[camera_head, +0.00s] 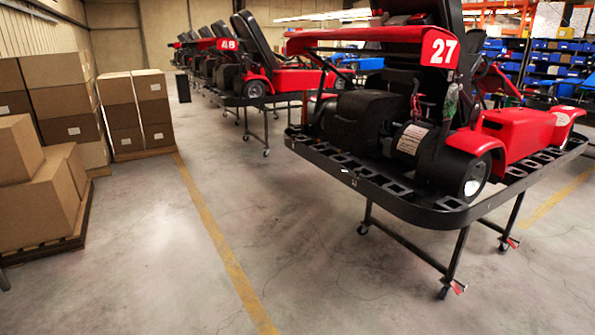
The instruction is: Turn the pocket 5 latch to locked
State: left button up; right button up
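No pocket 5 latch can be made out in the head view. A red kart (505,138) marked 27 stands on a black wheeled stand (437,216) at the right. The stand's dark rim has a row of slots along it, and I cannot tell whether any of them is a numbered pocket. Neither of my grippers is in view.
Stacked cardboard boxes (66,110) on pallets line the left side. More red karts (285,78) on stands recede behind. Blue bins (560,70) fill shelves at the back right. The concrete floor (150,255) is clear around a yellow line (218,250).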

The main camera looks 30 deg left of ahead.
aim_at(357, 170)
jog(key=u, duration=0.45)
jog(key=i, duration=1.95)
jog(key=z, duration=0.6)
